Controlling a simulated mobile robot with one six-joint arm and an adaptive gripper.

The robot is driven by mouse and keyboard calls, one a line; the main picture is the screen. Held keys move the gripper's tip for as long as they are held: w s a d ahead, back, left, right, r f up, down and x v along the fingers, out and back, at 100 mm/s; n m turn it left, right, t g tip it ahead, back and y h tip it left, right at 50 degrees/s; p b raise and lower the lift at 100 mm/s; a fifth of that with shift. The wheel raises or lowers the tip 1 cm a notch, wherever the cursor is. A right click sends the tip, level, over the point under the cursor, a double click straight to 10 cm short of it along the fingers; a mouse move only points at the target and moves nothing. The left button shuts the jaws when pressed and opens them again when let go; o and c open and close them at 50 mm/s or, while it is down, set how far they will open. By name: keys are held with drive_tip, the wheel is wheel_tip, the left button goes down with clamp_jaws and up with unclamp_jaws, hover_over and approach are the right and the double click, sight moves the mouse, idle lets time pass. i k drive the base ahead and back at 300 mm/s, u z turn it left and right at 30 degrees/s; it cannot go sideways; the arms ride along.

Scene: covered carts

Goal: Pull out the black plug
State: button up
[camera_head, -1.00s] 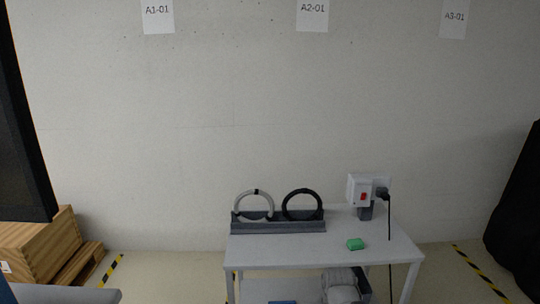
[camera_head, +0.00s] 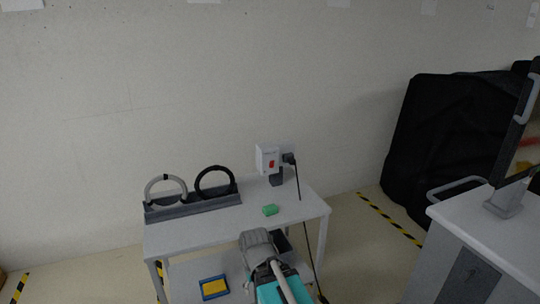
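The black plug (camera_head: 289,159) sits in the right side of a white socket box (camera_head: 267,160) with a red switch. The box stands on a grey base at the back right of a white table. A black cord (camera_head: 298,184) hangs from the plug down over the table's right side. My gripper is not clearly in view. A grey and teal part at the bottom centre, in front of the table, may be part of my arm.
The white table (camera_head: 190,235) also bears a grey rack (camera_head: 192,206) with a white ring and a black ring, and a green block (camera_head: 270,210). A blue and yellow tray (camera_head: 214,288) lies below. A white cart (camera_head: 490,235) and a black-covered object (camera_head: 440,140) stand at right.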

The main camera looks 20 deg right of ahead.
sight(291, 160)
drive_tip(key=k, duration=0.65)
drive_tip(key=z, duration=0.55)
drive_tip(key=i, duration=1.1)
